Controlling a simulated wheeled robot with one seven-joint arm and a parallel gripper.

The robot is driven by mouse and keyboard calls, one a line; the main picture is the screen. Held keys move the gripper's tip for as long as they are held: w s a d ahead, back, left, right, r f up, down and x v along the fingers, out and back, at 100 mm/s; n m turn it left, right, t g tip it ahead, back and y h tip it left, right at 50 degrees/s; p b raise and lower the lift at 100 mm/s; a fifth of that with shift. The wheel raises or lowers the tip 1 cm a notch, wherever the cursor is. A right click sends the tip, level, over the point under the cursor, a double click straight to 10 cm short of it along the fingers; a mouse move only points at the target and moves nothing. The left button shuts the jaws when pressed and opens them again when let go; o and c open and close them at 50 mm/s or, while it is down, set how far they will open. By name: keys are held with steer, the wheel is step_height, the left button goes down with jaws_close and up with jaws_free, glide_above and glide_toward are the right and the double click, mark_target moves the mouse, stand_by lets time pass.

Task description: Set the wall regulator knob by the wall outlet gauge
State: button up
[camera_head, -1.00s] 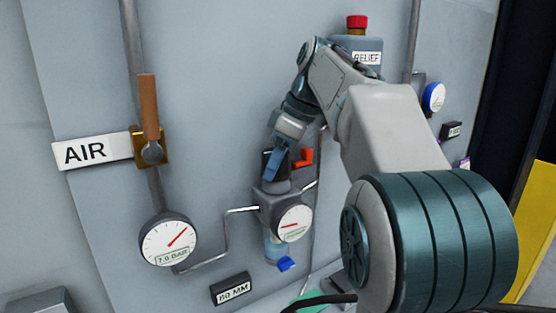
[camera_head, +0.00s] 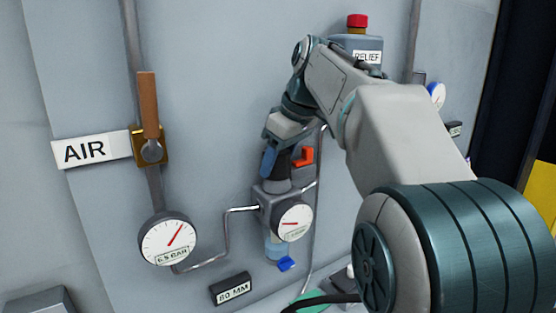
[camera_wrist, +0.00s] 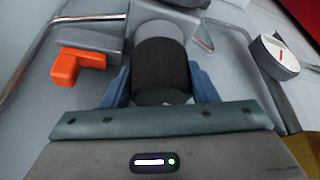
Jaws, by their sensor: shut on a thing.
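The black regulator knob (camera_wrist: 160,66) is an upright cylinder between my gripper's blue fingers (camera_wrist: 158,88) in the wrist view. My gripper (camera_head: 272,162) is shut on it, on top of the grey regulator body (camera_head: 268,203) in the head view. The small round gauge on the regulator's front (camera_head: 294,221) has its red needle pointing left; its small print is unreadable. A larger round gauge (camera_head: 168,240) is piped to the regulator from the left; its needle points up and right, and its label appears to read 6.5 BAR.
An orange-red handle (camera_head: 303,156) is close to my gripper's right; it also shows in the wrist view (camera_wrist: 78,66). A brown lever valve (camera_head: 148,105) stands beside the AIR sign (camera_head: 92,150). A RELIEF unit (camera_head: 362,54) is behind my arm. Wall space left of my gripper is clear.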

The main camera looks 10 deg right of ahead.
steer(key=m+h, duration=0.1)
steer(key=m, duration=0.2)
steer(key=m+t+h, duration=0.1)
steer(key=m, duration=0.2)
steer(key=shift+a+r, duration=0.1)
steer(key=shift+a, duration=0.05)
steer(key=m+h, duration=0.1)
steer(key=m, duration=0.1)
steer(key=m+p, duration=0.1)
steer(key=m, duration=0.1)
steer(key=shift+a+m+h, duration=0.1)
steer(key=shift+m+h, duration=0.3)
steer(key=shift+m+h+p, duration=0.45)
steer(key=shift+m+h, duration=0.05)
steer(key=shift+m, duration=1)
steer(key=o, duration=0.7)
steer(key=p+v, duration=0.1)
steer(key=v, duration=1.2)
steer(key=shift+a+r, duration=0.2)
steer(key=shift+r, duration=0.2)
